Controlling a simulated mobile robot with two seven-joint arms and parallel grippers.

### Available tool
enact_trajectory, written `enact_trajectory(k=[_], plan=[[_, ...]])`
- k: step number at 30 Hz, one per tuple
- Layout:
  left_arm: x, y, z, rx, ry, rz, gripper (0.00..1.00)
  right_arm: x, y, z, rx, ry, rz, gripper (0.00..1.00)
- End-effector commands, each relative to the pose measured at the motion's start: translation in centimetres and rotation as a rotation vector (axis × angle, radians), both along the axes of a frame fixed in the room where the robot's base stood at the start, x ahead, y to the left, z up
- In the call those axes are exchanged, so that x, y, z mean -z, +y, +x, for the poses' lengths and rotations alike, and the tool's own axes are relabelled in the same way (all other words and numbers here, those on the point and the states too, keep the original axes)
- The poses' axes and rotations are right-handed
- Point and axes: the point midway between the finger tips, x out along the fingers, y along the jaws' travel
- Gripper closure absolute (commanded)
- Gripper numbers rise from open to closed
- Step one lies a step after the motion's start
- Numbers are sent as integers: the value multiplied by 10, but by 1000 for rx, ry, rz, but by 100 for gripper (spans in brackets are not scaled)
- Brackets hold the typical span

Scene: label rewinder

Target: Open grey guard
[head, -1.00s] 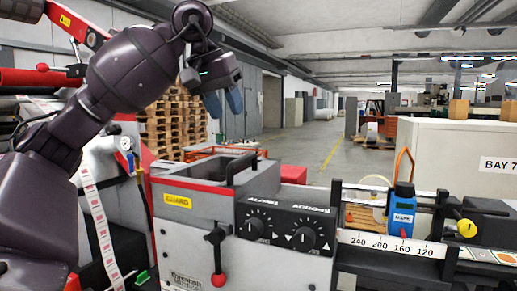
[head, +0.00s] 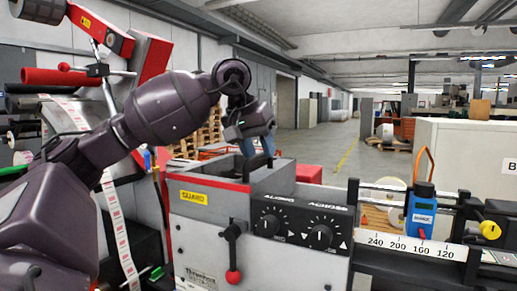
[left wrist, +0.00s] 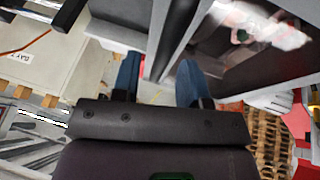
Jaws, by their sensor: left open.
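The grey guard (head: 208,183) is the box-like cover on top of the machine, with red trim and a yellow GUARD label (head: 194,197). My right gripper is not in view.
Below the guard are a black knob panel (head: 298,225) and a red-tipped lever (head: 233,255). To the right are a numbered scale (head: 410,246) and a blue device (head: 421,211). A label strip (head: 118,225) runs at the left. Wooden pallets (head: 200,140) stand behind.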

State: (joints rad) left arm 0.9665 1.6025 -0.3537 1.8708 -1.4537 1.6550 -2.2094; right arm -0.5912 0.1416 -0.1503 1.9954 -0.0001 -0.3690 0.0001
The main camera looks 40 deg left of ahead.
Motion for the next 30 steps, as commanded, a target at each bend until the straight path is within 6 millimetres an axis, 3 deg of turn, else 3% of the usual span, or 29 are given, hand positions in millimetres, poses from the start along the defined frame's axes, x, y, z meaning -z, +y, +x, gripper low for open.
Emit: enact_trajectory(k=[5, 13, 23, 30], plan=[[0, 0, 0, 0, 0, 0, 60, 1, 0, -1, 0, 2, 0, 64], [0, 0, 0, 0, 0, 0, 100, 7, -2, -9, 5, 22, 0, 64], [-2, 0, 0, 0, -3, -5, 100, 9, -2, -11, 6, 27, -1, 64], [-13, 1, 0, -1, -22, -61, 100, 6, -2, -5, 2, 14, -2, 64]])
